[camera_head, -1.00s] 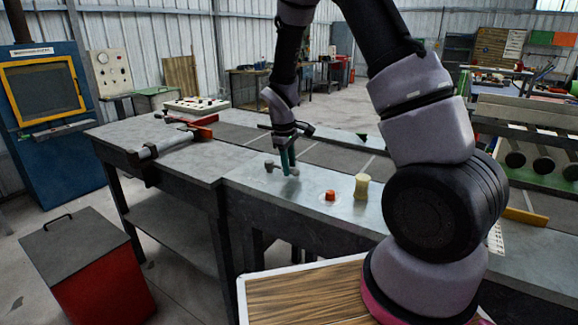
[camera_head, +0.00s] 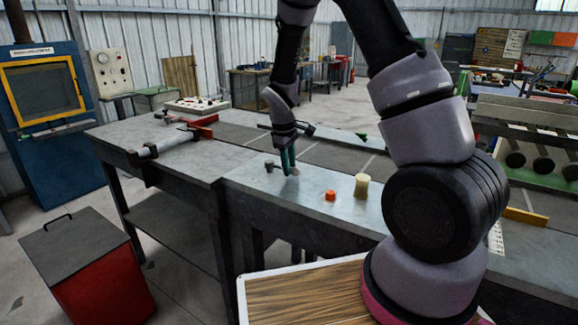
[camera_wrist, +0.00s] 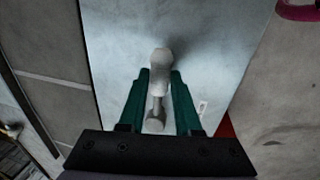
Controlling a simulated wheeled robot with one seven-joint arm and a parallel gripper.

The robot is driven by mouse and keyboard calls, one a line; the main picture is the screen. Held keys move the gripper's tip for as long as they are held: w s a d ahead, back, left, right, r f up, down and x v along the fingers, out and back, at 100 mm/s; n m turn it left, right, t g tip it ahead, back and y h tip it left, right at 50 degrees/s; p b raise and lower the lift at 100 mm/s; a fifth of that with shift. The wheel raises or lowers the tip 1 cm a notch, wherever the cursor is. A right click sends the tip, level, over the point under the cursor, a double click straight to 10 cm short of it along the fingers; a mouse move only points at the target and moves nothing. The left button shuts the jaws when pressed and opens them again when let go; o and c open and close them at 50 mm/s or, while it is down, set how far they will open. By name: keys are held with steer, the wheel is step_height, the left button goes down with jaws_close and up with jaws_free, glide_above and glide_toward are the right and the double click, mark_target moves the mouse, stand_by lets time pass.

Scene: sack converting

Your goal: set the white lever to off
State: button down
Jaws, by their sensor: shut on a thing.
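The white lever (camera_wrist: 160,88) is pale and stands between the two green fingers of my gripper (camera_wrist: 161,77) in the wrist view. Its rounded end shows just past the fingertips and a thinner stem runs between the fingers. In the head view my gripper (camera_head: 289,170) points down at the bench top, shut on the lever, and the fingers hide most of it. A small pale part (camera_head: 295,171) shows beside the fingertips.
A dark grey knobbed post (camera_head: 269,166) stands just left of the gripper. A clamp-like bar (camera_head: 165,146) lies at the left.

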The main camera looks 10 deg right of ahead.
steer(key=shift+w, duration=0.1)
steer(key=w+d+n, duration=0.1)
steer(key=w+n, duration=0.1)
steer(key=n, duration=0.1)
steer(key=shift+d+n+y, duration=0.3)
steer(key=shift+d, duration=0.1)
steer(key=w+n, duration=0.2)
steer(key=n, duration=0.1)
steer(key=shift+w+d+n+t+y, duration=0.15)
steer(key=shift+d+n+t+y, duration=0.15)
steer(key=shift+d, duration=0.1)
steer(key=w+n, duration=0.2)
steer(key=n, duration=0.1)
steer(key=shift+w+y, duration=0.2)
steer(key=shift+y, duration=0.2)
steer(key=shift+w+a+n+y, duration=0.15)
steer(key=shift+w+n, duration=0.35)
steer(key=shift+n, duration=0.4)
steer(key=shift+w+a+n+y, duration=0.15)
steer(key=shift+w+n, duration=0.35)
steer(key=shift+n, duration=0.4)
steer(key=c, duration=0.6)
jaws_free()
